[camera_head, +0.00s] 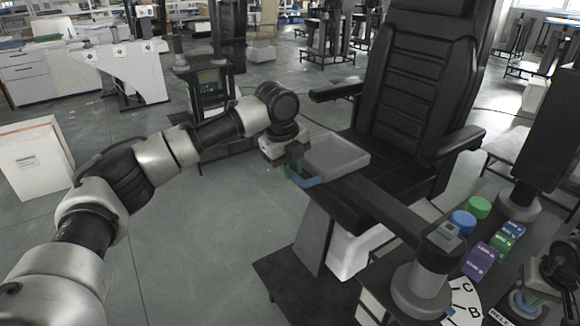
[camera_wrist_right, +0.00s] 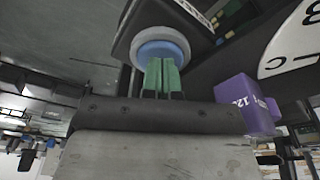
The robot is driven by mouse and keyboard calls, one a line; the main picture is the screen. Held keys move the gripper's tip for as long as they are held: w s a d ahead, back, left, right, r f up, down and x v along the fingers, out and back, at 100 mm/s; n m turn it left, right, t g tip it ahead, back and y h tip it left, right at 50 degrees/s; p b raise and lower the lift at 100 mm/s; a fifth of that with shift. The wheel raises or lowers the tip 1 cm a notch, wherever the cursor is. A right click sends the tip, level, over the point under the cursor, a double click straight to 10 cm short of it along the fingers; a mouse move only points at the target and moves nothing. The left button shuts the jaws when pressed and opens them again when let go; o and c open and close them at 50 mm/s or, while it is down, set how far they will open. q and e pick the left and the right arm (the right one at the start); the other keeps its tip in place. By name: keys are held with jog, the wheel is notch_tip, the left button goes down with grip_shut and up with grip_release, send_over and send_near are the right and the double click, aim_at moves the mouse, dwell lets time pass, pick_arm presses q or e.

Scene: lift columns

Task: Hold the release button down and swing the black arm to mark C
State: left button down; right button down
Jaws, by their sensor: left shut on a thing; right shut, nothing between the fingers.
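The black arm (camera_head: 385,205) reaches up-left from a grey post (camera_head: 422,285) and carries a grey tray (camera_head: 336,157) near its far end. My left gripper (camera_head: 291,168) is shut on the blue handle (camera_head: 308,181) at that end. A white dial (camera_head: 465,300) beside the post shows marks C and B; it also shows in the right wrist view (camera_wrist_right: 290,45). Which mark the arm points to cannot be told. My right gripper (camera_wrist_right: 162,78) is shut, its green fingertips against the blue release button (camera_wrist_right: 160,48) in its pale collar. How far the button is pressed is unclear.
Blue (camera_head: 463,222) and green (camera_head: 479,207) discs and several labelled blocks, including a purple one (camera_head: 478,262), sit right of the post. A black chair (camera_head: 415,95) stands behind the arm. A white box (camera_head: 35,160) is at far left. Open floor (camera_head: 210,230) lies left of the chair.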

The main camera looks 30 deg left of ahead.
pick_arm(q)
jog(key=s+d+n, duration=0.2)
jog(key=s+n, duration=0.2)
jog(key=s, duration=0.9)
jog(key=s+d+n+y, duration=0.1)
jog(key=s+d+n, duration=0.2)
jog(key=s, duration=0.9)
jog(key=shift+s+d+n+y, duration=0.3)
jog(key=shift+s+n, duration=0.05)
jog(key=shift+n, duration=0.65)
jog(key=c, duration=1.1)
grip_release()
jog(key=shift+o, duration=0.2)
jog(key=shift+r, duration=0.15)
notch_tip(320, 180, up, 12)
jog(key=s, duration=0.2)
jog(key=shift+d+f, duration=0.25)
jog(key=shift+s, duration=0.1)
